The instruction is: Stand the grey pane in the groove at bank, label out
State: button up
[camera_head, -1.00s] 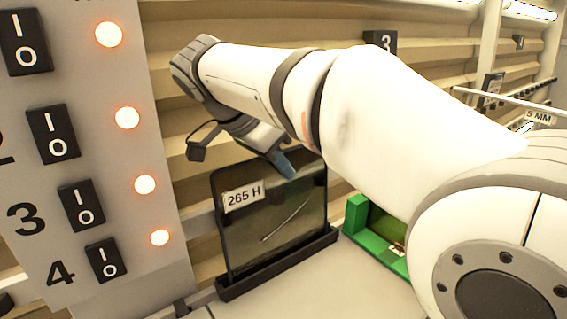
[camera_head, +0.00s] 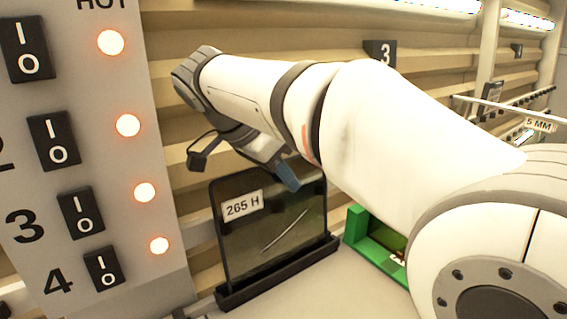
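A dark grey, see-through pane (camera_head: 262,245) with a white label reading "265 H" (camera_head: 243,206) stands upright in a black grooved base (camera_head: 280,276). The label faces the camera at the pane's upper left. A pale diagonal streak shows on the pane. My gripper (camera_head: 287,178) is at the pane's upper right, with a blue-grey finger pointing down near the top edge. The arm hides part of that edge. I cannot tell whether the finger touches the pane or whether the gripper is open.
A panel (camera_head: 100,150) with black switches and lit orange lamps stands close on the left. A green tray (camera_head: 372,236) sits right of the base, partly behind my arm. A "5 MM" label (camera_head: 538,124) marks a rack at the far right. A ribbed wall is behind.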

notch_tip(320, 180, up, 10)
dwell(0.4)
dwell(0.4)
jog(key=s+d+f+n+y+p, duration=0.2)
jog(key=s+d+f+n, duration=0.1)
jog(key=f, duration=0.4)
jog(key=s+d+f+n+y+p, duration=0.2)
jog(key=s+d+f+n, duration=0.2)
jog(key=s+d+f, duration=0.2)
jog(key=s+d+f+n+t+y+p, duration=0.1)
jog(key=s+d+f+n+y+p, duration=0.1)
jog(key=s+d+f, duration=0.3)
notch_tip(320, 180, down, 4)
jog(key=shift+s+d+f+n, duration=0.15)
jog(key=shift+s+n, duration=0.45)
jog(key=shift+n, duration=0.3)
